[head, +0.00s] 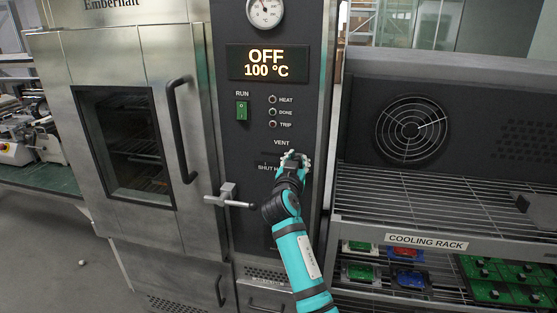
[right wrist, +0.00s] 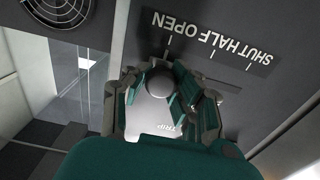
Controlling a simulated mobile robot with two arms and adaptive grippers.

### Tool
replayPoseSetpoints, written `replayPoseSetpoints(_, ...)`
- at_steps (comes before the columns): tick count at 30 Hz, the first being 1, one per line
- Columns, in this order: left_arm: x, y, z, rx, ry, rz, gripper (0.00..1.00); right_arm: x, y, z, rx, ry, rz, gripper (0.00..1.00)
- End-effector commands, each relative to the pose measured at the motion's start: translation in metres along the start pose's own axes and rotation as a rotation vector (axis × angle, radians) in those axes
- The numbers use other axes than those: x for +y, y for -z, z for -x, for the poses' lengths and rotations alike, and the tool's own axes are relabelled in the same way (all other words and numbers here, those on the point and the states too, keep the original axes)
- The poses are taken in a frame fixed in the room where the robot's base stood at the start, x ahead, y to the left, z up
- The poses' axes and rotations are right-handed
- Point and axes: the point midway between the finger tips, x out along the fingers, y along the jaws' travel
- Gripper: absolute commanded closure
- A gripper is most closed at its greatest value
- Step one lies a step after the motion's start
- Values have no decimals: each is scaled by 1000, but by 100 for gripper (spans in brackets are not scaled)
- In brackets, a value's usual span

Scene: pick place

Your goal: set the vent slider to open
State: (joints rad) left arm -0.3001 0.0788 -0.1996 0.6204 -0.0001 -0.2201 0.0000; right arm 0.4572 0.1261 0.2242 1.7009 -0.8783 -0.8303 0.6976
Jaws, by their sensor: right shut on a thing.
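The vent slider is on the dark oven panel, under the word VENT, with a scale marked SHUT, HALF and OPEN (right wrist: 207,38). In the head view my right gripper (head: 291,158) is at the right end of the slot and hides the OPEN end. In the right wrist view the scale appears upside down. My right gripper (right wrist: 165,85) is shut on the dark rounded slider knob (right wrist: 160,78), close to the OPEN tick at the left of that picture. The fingers partly hide the knob and slot. My left gripper is not in view.
The oven door handle (head: 181,130) and a metal latch with a bar (head: 229,197) stand out left of my right arm. The cooling rack (head: 424,241) stands close on the right, with several coloured trays on its lower shelf. The display reads OFF, 100 °C.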

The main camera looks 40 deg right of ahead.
Motion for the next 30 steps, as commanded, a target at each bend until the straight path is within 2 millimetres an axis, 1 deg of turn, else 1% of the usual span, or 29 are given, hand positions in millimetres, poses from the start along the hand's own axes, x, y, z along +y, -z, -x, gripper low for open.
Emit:
replayPoseSetpoints(1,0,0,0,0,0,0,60,5,-2,1,-5,-5,1,100)
replayPoseSetpoints(3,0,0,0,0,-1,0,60,6,-2,1,-5,-5,1,100)
replayPoseSetpoints(10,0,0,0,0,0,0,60,6,-3,0,-7,-7,3,100)
replayPoseSetpoints(11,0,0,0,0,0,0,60,6,-3,0,-7,-7,3,74)
replayPoseSetpoints(16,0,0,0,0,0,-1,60,6,-2,0,-5,-6,3,52)
replayPoseSetpoints(17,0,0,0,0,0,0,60,6,-2,0,-5,-6,2,51)
replayPoseSetpoints(22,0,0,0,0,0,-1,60,6,-1,0,-3,-4,2,51)
replayPoseSetpoints(25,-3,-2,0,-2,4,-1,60,5,-1,2,-2,-4,1,51)
replayPoseSetpoints(28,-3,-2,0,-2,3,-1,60,4,-2,10,-3,-2,1,51)
replayPoseSetpoints(30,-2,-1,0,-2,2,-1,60,4,-2,20,-4,-2,0,51)
